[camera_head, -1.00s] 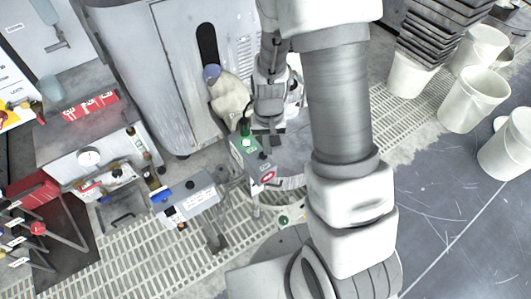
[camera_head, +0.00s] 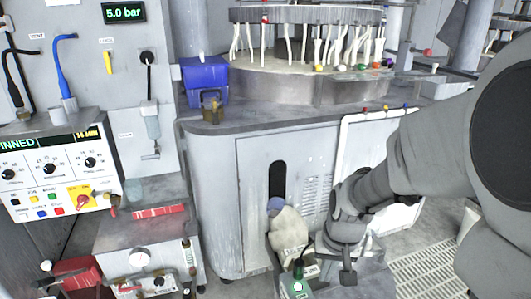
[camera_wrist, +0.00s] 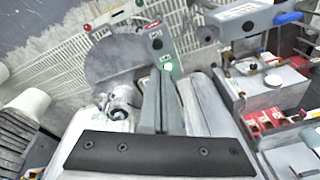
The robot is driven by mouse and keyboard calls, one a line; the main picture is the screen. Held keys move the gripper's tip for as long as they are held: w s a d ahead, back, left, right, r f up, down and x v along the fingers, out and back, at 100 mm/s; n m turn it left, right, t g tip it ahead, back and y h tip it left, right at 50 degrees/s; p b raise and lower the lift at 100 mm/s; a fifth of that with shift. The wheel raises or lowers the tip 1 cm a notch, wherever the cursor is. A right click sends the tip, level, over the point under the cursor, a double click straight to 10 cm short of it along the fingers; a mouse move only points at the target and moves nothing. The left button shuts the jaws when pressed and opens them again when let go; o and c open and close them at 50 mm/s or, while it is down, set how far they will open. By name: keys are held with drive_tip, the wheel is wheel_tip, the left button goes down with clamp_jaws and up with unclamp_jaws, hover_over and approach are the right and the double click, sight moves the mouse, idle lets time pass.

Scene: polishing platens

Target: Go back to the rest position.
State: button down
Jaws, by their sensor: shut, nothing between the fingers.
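My gripper (camera_head: 347,272) hangs in front of the grey machine cabinet (camera_head: 225,210), at the lower middle of the head view. In the wrist view its two fingers (camera_wrist: 160,76) lie together, with no object between them. A grey control box with a lit green button (camera_head: 298,282) stands just left of my gripper in the head view. The same box (camera_wrist: 160,45) shows beyond the fingertips in the wrist view. A cream cover with a blue top (camera_head: 288,228) is beside my gripper, partly hidden behind the control box. Any contact between them cannot be told.
A blue box (camera_head: 205,80) and a brass padlock-like piece (camera_head: 212,108) sit on the cabinet top, near the round platen machine (camera_head: 300,88). A control panel (camera_head: 60,170) is at the left. White buckets (camera_wrist: 28,105) stand left in the wrist view. Grated floor (camera_head: 430,270) is open at lower right.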

drive_tip(key=s+r+n+t, duration=0.2)
drive_tip(key=s+r+t, duration=0.2)
drive_tip(key=s+r, duration=1.05)
wheel_tip(320, 180, up, 19)
drive_tip(key=w+p, duration=0.1)
drive_tip(key=p, duration=1.6)
drive_tip(key=shift+w+d, duration=0.35)
